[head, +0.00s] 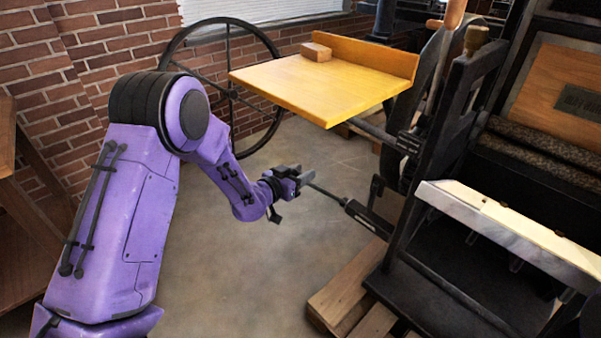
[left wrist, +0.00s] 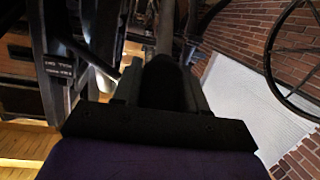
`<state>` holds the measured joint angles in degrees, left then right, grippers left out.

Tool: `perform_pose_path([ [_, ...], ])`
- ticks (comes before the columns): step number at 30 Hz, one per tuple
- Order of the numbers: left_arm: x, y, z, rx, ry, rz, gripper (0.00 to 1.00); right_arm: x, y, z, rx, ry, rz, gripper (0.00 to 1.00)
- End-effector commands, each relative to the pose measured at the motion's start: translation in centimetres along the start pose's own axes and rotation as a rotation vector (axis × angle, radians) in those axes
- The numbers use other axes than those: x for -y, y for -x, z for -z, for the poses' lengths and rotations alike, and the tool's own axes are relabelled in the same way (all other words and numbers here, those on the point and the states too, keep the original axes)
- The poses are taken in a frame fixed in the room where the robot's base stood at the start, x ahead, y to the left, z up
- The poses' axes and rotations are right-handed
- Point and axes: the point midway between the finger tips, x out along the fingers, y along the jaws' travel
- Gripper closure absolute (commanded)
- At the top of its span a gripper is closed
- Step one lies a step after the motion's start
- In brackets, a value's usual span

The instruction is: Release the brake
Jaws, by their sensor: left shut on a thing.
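The hand press (head: 440,190), with a black frame, stands on the right in the head view. A thin dark lever (head: 326,192), which I take to be the brake, runs from a black sleeve (head: 365,215) low on the press's left side toward my left gripper (head: 305,178). My left gripper is shut on the lever's free end, above the floor, and its fingers hide that end. My right gripper is not in view.
A yellow board (head: 320,88) with a small wooden block (head: 316,52) juts out above and beyond my left gripper. A large spoked wheel (head: 232,92) stands behind, by the brick wall. A wooden pallet (head: 345,290) lies under the press. The grey floor around my left forearm is clear.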

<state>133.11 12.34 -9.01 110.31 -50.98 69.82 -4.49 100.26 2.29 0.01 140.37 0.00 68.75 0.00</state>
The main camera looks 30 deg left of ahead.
Motion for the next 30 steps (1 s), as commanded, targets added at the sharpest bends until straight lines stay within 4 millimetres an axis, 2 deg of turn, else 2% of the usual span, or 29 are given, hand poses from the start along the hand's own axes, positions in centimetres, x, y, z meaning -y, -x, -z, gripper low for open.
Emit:
perform_pose_path([
  [1,0.0,-0.3,1.0,-0.022,-0.003,0.001,1.0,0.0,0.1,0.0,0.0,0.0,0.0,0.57],
  [2,0.0,-0.3,1.0,-0.023,-0.003,0.0,0.51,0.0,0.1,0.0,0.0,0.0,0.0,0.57],
  [3,0.0,-0.3,1.0,-0.022,-0.003,0.0,0.38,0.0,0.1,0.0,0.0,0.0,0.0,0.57],
  [11,-0.1,-0.2,0.7,-0.016,-0.002,-0.002,0.38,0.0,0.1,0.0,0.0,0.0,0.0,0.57],
  [14,0.0,0.5,0.7,-0.015,-0.001,-0.001,0.38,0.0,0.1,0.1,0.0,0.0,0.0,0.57],
  [17,0.0,2.3,0.8,-0.015,0.0,0.001,0.38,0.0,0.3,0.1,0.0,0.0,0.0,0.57],
  [24,0.1,8.0,0.7,-0.018,0.002,0.002,0.38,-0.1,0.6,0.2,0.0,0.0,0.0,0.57],
  [30,0.1,10.2,0.7,-0.019,-0.001,0.001,0.38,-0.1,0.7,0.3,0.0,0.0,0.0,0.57],
])
